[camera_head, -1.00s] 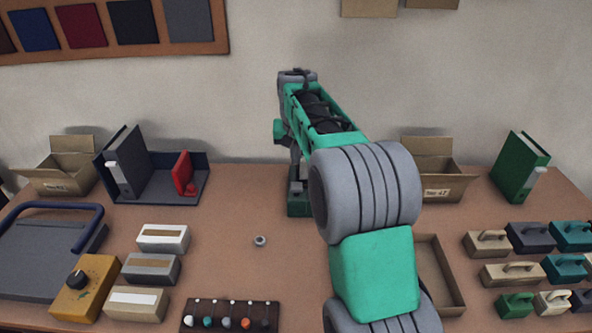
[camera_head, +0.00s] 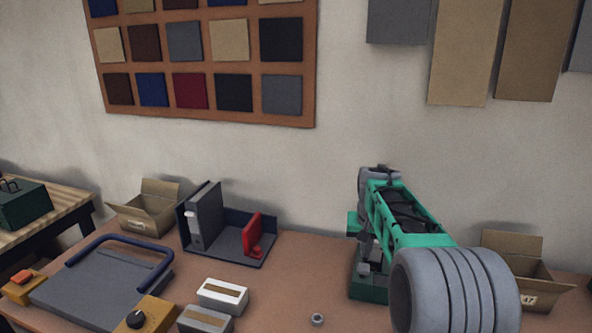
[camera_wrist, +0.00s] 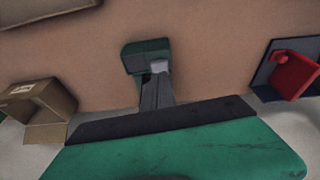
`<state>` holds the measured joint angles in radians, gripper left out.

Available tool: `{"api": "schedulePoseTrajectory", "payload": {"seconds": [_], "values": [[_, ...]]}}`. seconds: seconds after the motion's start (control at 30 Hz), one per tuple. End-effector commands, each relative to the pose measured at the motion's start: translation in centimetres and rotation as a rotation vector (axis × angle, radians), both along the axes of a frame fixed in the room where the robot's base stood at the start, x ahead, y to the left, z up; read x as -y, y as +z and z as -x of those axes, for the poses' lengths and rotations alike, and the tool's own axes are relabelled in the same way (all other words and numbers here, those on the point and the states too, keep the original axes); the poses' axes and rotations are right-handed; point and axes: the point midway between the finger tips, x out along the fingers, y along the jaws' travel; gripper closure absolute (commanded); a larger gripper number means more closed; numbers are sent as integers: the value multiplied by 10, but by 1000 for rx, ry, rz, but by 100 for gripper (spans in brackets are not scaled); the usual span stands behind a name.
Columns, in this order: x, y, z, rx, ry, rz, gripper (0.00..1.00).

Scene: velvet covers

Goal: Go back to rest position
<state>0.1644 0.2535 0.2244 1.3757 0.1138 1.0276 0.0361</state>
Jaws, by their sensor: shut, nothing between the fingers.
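My arm reaches out over the brown table (camera_head: 285,282) from the lower right of the head view. My gripper (camera_head: 364,268) points down at its far end, partly hidden by the arm. In the wrist view my gripper (camera_wrist: 158,68) has its grey fingers together with nothing held between them. A dark green block-like device (camera_head: 370,287) stands at the fingertips, and it also shows in the wrist view (camera_wrist: 146,51). I cannot tell whether the fingers touch it.
An open cardboard box (camera_head: 520,290) stands right of the gripper. A dark tray (camera_head: 228,240) with a grey binder (camera_head: 205,218) and a red item (camera_head: 253,235) stands left. A small grey ring (camera_head: 317,319) lies nearer. Swatch boards hang on the wall.

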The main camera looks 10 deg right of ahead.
Motion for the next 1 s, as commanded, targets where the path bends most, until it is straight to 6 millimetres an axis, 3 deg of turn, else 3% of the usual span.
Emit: {"api": "schedulePoseTrajectory", "payload": {"seconds": [0.03, 0.1, 0.17, 0.27, 0.4, 0.47, 0.57, 0.63, 0.7, 1.0], "values": [[-5, -31, 20, -61, 19, -10, 100], [-16, -67, 60, -141, 53, -27, 100], [-27, -82, 100, -184, 84, -39, 100], [-51, -91, 166, -224, 140, -54, 100], [-84, -89, 251, -219, 212, -62, 100], [-94, -83, 274, -192, 240, -56, 100], [-104, -63, 286, -105, 275, -37, 100], [-109, -39, 277, -23, 295, -22, 100], [-113, -28, 275, 16, 307, -16, 100], [-113, -28, 275, 16, 307, -16, 100]]}}
